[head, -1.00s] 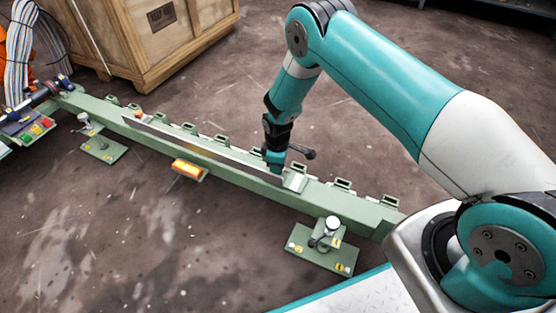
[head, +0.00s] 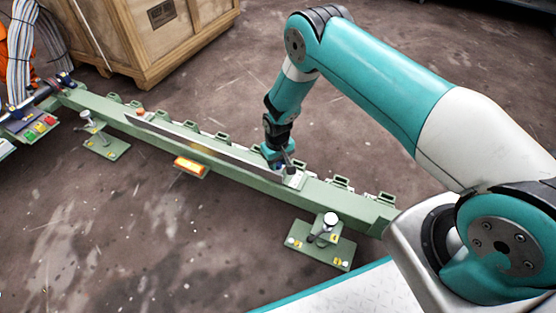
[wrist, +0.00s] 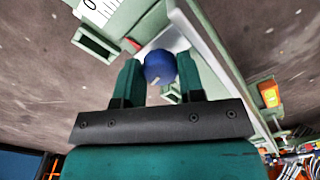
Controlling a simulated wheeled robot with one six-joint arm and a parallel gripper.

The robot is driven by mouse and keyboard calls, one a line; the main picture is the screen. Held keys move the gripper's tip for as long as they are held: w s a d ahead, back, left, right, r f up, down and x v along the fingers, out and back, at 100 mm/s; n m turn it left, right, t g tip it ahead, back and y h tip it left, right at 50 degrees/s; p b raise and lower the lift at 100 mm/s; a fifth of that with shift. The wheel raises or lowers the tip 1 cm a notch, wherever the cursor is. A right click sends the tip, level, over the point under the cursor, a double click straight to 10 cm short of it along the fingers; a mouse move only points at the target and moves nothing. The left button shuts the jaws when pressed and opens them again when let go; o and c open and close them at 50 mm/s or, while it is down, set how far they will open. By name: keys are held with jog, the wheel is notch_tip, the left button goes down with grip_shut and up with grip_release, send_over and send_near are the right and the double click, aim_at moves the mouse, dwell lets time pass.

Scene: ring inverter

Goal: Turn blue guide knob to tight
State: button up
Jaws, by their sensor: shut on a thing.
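The blue guide knob (wrist: 159,67) shows in the wrist view, round and dark blue with a small pale mark on its lower part. My gripper (wrist: 160,80) has its two green fingers on either side of the knob, shut on it. In the head view my gripper (head: 277,158) is down at the green rail (head: 345,198), near the right end of the long metal strip. The knob itself is hidden there behind my gripper.
Two green stands with white-topped posts, one at the right (head: 330,220) and one at the left (head: 104,146), sit in front of the rail. An orange lamp (head: 191,167) is on the rail's front side. A wooden crate (head: 150,35) stands behind. A panel with coloured buttons (head: 40,127) is at far left.

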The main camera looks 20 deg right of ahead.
jog(key=shift+m, duration=0.6)
jog(key=o, duration=0.9)
jog(key=shift+a, duration=0.1)
